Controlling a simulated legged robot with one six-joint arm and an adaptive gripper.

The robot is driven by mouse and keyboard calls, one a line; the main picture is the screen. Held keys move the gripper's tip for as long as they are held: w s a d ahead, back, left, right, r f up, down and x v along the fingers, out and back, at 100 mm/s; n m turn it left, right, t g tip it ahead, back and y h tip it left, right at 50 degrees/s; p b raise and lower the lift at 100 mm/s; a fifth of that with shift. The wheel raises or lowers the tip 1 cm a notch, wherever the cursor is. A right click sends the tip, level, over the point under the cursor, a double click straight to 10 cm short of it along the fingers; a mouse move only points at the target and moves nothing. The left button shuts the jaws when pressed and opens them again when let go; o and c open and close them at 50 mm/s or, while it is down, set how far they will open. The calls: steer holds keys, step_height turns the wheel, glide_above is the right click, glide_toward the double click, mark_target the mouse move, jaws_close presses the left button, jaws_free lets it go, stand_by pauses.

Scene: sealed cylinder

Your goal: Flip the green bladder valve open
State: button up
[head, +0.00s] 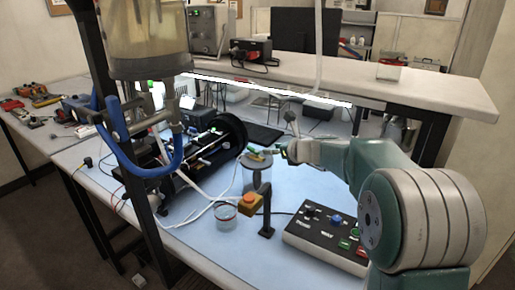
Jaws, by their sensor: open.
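My arm reaches in from the right and my gripper (281,148) is small in the view, at the middle of the bench. It is open, with nothing visible held in it. Just left of and below it, a small yellow-and-green handle (256,157) sits on top of a clear upright cylinder (257,178). The handle is close to the fingertips; I cannot tell whether they touch. This handle looks like the green valve, but its exact turn is too small to read.
An orange box on a black post (252,203) stands in front of the cylinder, beside a glass beaker (226,217). A control box with buttons (325,235) lies right. A black cylindrical apparatus (230,130), white tubes and a blue hose (180,150) crowd the left.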

mark_target(252, 148)
steer(key=x, duration=0.5)
steer(key=shift+s+a+f, duration=0.1)
steer(key=shift+a+f, duration=0.05)
steer(key=shift+a, duration=0.4)
steer(key=w, duration=0.1)
steer(key=w+f, duration=0.1)
steer(key=w, duration=0.1)
steer(key=shift+w+a+f, duration=0.15)
steer(key=shift+a+f, duration=0.1)
steer(key=shift+a, duration=0.15)
steer(key=shift+w+a+f, duration=0.1)
steer(key=shift+w+a, duration=0.05)
steer(key=shift+a, duration=0.65)
steer(key=c, duration=0.5)
steer(key=shift+d, duration=0.2)
jaws_close()
steer(key=shift+d, duration=0.15)
